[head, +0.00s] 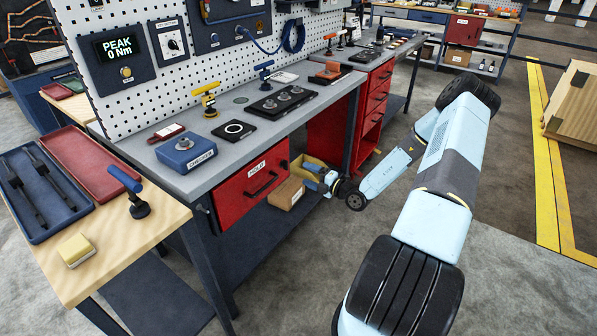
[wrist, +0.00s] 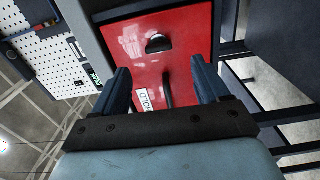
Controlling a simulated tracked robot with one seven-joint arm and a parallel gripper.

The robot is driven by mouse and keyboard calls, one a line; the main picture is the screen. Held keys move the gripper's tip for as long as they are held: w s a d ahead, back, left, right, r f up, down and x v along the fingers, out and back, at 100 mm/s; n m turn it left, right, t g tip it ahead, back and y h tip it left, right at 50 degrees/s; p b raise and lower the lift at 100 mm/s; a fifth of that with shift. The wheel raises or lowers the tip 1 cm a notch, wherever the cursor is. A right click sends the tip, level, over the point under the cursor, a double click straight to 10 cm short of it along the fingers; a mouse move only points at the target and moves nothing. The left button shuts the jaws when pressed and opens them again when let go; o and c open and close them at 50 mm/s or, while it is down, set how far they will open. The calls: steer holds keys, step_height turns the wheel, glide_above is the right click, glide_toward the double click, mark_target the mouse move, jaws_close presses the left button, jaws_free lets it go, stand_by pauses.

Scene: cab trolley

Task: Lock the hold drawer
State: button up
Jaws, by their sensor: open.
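The red hold drawer (head: 236,197), with a white HOLD label (head: 257,169) and a black bar handle (head: 262,184), sits under the grey bench and looks closed. My gripper (head: 313,172) is low to the right of the drawer, by the open boxes. In the wrist view, my gripper (wrist: 160,78) is open and empty, its two blue fingers pointing toward a red front (wrist: 135,60). That front bears a black half-round fitting (wrist: 158,43), a dark bar (wrist: 167,90) and a turned label (wrist: 146,103). I cannot tell whether the fitting is the lock.
Cardboard boxes (head: 287,192) stand right of the drawer, close to my gripper. A red drawer cabinet (head: 372,105) is behind. The grey bench top (head: 215,115) carries tools and fixtures. A wooden table (head: 120,235) with trays is at left.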

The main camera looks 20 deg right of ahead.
steer(key=shift+v, duration=2.25)
steer(key=s+a+r+n+g, duration=0.4)
steer(key=r+n+g, duration=0.1)
steer(key=r+n, duration=0.35)
steer(key=s+a+r+n+g, duration=0.45)
steer(key=r+n, duration=0.35)
steer(key=n, duration=0.2)
steer(key=s+a+r+n+g, duration=0.4)
steer(key=a+r+n, duration=0.1)
steer(key=r+n, duration=0.35)
steer(key=s+d+r+n+t+h, duration=0.1)
steer(key=s+r+n+t+h, duration=0.1)
steer(key=s+r+n+h, duration=0.3)
steer(key=s+d+r+n+t+h, duration=0.1)
steer(key=s+r+n+h, duration=0.4)
steer(key=s+r+n, duration=0.9)
steer(key=shift+s+d+r+n+t+h, duration=0.4)
steer(key=shift+s+t, duration=0.35)
steer(key=shift+s, duration=0.5)
